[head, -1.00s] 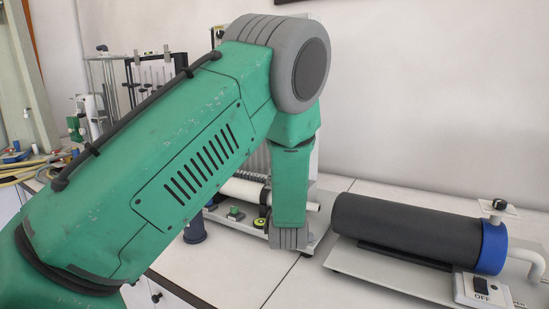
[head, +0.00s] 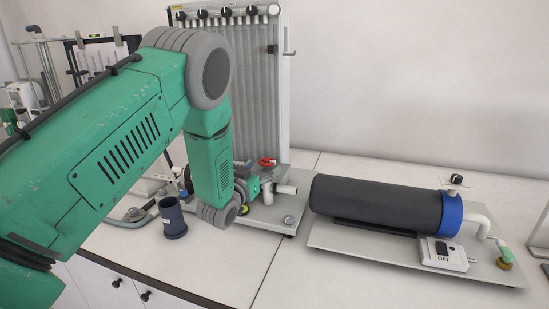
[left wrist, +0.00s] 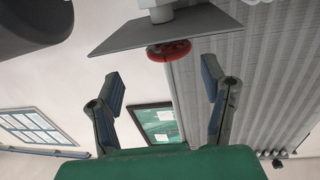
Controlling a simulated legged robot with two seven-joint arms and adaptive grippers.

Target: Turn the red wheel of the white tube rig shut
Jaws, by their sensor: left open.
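The white tube rig has a tall grey ribbed tube board (head: 257,85) and a pale base plate (head: 268,215) with a white pipe stub (head: 286,189). Its small red wheel (head: 267,162) shows just right of my left forearm in the head view. In the left wrist view the red wheel (left wrist: 169,50) lies beyond my left gripper (left wrist: 162,80), roughly between the line of its two fingers and apart from them. The fingers are spread with nothing between them. In the head view my arm mostly hides this gripper and part of the rig. My right gripper is out of view.
A dark cylinder (head: 375,205) with a blue end cap and a switch box (head: 444,254) sits on a plate to the right. A dark blue cup (head: 172,217) stands left of the rig. Bare white worktop (head: 340,285) lies in front.

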